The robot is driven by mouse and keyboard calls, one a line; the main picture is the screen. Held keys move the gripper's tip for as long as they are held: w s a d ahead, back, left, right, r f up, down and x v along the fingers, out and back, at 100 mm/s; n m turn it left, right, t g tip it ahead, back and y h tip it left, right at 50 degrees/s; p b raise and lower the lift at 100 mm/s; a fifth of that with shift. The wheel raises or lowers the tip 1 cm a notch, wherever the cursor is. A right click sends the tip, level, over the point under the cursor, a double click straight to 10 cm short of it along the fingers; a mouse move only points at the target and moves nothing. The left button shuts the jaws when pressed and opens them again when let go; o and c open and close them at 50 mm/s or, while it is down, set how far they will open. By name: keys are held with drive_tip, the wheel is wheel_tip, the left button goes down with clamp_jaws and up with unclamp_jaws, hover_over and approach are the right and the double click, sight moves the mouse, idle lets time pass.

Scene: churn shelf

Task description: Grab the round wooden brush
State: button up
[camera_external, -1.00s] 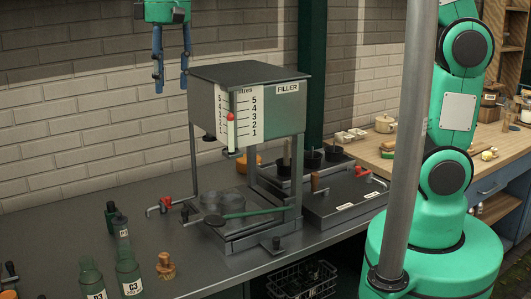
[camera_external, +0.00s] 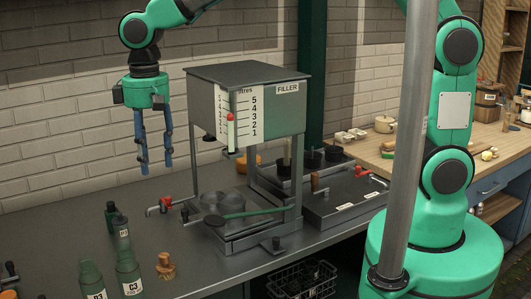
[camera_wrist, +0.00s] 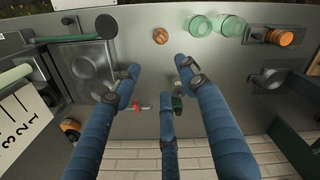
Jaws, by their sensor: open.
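A small round brown wooden piece with a knob on top, apparently the round wooden brush (camera_external: 166,266), stands on the dark counter near its front edge. In the wrist view it is a small brown disc (camera_wrist: 160,36) at the top middle, beyond the fingertips and touching nothing. My gripper (camera_external: 156,165) has blue fingers that point down, spread and empty. It hangs above the back of the counter, left of the filler and well behind the brush. In the wrist view the fingers (camera_wrist: 160,75) stand wide apart.
The filler tank (camera_external: 247,100) stands right of my gripper, with a red-handled tap (camera_external: 165,203) low on its left. Green bottles (camera_external: 128,272) stand left of the brush. A brick wall is close behind my gripper. Counter around the brush's right side is clear.

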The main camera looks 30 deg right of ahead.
hover_over(164, 254)
wheel_tip(164, 254, down, 13)
drive_tip(key=shift+f, duration=0.15)
drive_tip(key=shift+d, duration=0.1)
wheel_tip(164, 254, down, 8)
drive_tip(key=shift+f+b, duration=0.15)
drive_tip(key=shift+b, duration=0.3)
drive_tip(key=shift+f, duration=0.1)
drive_tip(key=shift+f+b, duration=0.45)
drive_tip(key=shift+f, duration=2.2)
clamp_jaws()
